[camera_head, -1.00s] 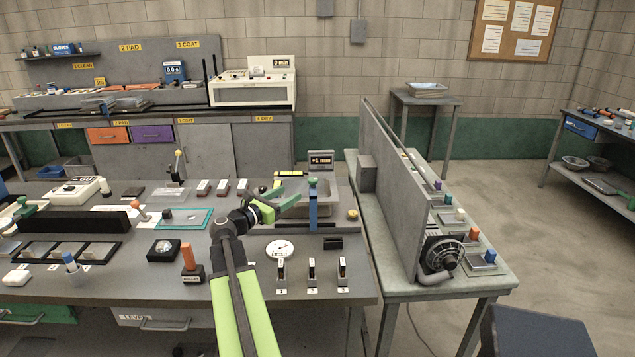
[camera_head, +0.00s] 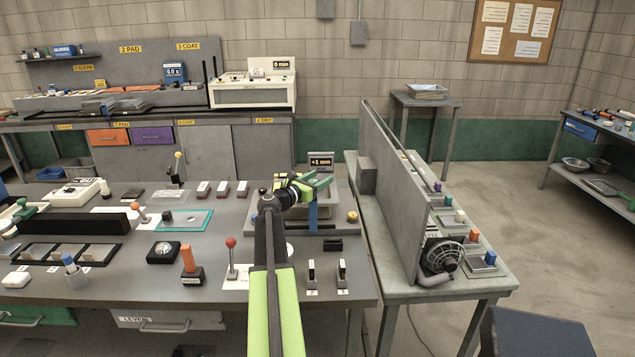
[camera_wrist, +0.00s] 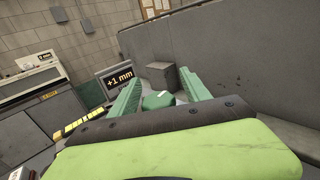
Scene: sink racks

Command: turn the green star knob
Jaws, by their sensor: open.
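The green star knob (camera_wrist: 158,101) shows in the wrist view as a dark green block between my two green fingers, with a gap to each. I cannot tell its exact depth relative to the fingertips. My gripper (camera_wrist: 160,76) is open and empty. In the head view my gripper (camera_head: 322,182) hangs over the top of the blue post (camera_head: 313,216) and hides most of the knob there. The display reading +1 mm (camera_head: 320,161) stands just behind, and also shows in the wrist view (camera_wrist: 118,80).
A grey upright panel (camera_head: 395,180) stands to the right on its own bench, with a grey box (camera_head: 366,175) attached. A red-ball lever (camera_head: 231,258) and small numbered holders (camera_head: 342,270) stand near my arm. A yellow-topped button (camera_head: 352,216) is right of the post.

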